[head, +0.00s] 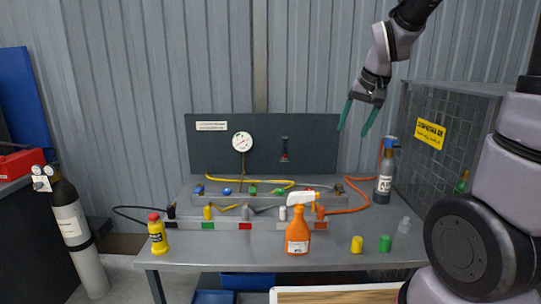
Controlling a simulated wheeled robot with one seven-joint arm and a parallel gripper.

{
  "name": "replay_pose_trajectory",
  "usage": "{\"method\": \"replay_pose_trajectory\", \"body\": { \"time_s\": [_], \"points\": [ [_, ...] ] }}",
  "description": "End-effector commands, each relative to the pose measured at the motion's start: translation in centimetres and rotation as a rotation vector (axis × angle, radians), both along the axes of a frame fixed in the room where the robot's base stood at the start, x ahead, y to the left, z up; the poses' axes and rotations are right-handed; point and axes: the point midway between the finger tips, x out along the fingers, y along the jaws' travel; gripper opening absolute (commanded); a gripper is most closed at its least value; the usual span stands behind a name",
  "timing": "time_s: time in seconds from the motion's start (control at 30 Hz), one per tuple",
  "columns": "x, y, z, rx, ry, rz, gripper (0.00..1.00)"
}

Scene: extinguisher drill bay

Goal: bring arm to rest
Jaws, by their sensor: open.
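My gripper (358,114) hangs in the air at the upper right in the head view, above the back of the grey table (190,250). Its two green fingers point down and are spread apart, with nothing between them. My arm comes in from the right side and bends over at the top of the picture. No object touches the fingers.
On the table stand an orange spray bottle (298,236), a yellow bottle (157,236), a grey bottle (384,178), and small yellow (357,244) and green (385,243) pieces. A gauge panel (310,140) stands behind. A mesh-sided cabinet (465,135) is at right.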

Motion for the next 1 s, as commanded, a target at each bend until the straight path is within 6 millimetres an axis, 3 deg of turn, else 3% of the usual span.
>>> {"method": "replay_pose_trajectory", "body": {
  "time_s": [0.03, 0.2, 0.4, 0.5, 0.7, 1.0],
  "points": [
    [-1.7, -0.5, 1.9, 0.014, -0.029, -0.012, 0.68],
    [-7.3, -1.3, 6.0, 0.052, -0.094, -0.042, 0.68],
    [-13.3, -1.8, 8.6, 0.077, -0.161, -0.072, 0.68],
    [-15.3, -1.8, 9.1, 0.083, -0.183, -0.082, 0.68],
    [-16.9, -1.8, 9.3, 0.087, -0.199, -0.089, 0.68],
    [-16.9, -1.8, 9.3, 0.087, -0.199, -0.088, 0.68]
  ]
}}
